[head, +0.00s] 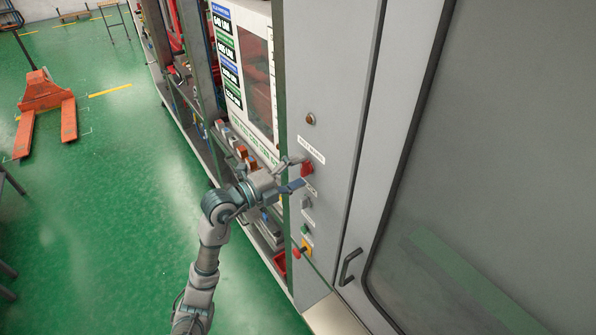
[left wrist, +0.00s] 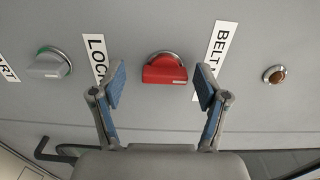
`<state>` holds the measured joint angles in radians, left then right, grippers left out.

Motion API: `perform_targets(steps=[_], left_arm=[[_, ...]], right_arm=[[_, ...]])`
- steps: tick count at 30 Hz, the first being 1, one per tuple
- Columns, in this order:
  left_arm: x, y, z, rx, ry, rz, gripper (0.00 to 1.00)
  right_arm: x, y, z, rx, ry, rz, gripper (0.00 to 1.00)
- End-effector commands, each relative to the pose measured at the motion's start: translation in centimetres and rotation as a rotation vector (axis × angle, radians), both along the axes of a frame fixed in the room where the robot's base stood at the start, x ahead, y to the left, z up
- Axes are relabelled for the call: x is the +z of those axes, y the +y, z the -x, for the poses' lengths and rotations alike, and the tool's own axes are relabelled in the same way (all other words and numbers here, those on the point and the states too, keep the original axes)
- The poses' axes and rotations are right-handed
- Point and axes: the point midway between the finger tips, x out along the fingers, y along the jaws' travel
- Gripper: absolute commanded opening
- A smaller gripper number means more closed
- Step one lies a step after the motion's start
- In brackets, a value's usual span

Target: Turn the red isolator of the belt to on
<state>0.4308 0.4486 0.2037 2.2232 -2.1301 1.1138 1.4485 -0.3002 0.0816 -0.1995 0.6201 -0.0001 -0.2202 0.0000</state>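The red isolator (head: 307,170) is a red rotary knob on the grey cabinet panel, below a white label that starts with "BELT". In the left wrist view the red isolator (left wrist: 164,69) lies between the two fingers, with the "BELT" label (left wrist: 220,48) to its right. My left gripper (head: 291,174) is open at the panel, its fingers on either side of the knob. In the left wrist view the left gripper (left wrist: 160,90) shows a clear gap on both sides of the knob. My right gripper is not in view.
A grey selector knob (left wrist: 48,64) with a "LOCK" label sits beside the isolator. A cabinet door handle (head: 349,267) is to the right. An orange pallet truck (head: 43,108) stands on the green floor.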

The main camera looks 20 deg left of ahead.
Motion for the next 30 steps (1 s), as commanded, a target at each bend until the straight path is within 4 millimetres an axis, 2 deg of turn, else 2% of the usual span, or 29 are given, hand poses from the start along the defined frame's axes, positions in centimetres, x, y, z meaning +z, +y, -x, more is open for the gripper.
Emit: perform_targets(steps=[7,11,22,30], left_arm=[[0.3,0.1,0.2,0.000,-0.007,0.000,0.75],[0.3,0.6,1.1,0.001,-0.006,0.001,0.75],[0.0,4.8,7.7,0.003,-0.003,-0.001,0.75],[0.0,6.3,10.1,0.001,-0.003,0.002,0.75]], right_arm=[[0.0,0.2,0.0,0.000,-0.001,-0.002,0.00],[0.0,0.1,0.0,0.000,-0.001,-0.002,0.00],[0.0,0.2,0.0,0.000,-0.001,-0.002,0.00],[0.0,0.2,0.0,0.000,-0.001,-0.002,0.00]])
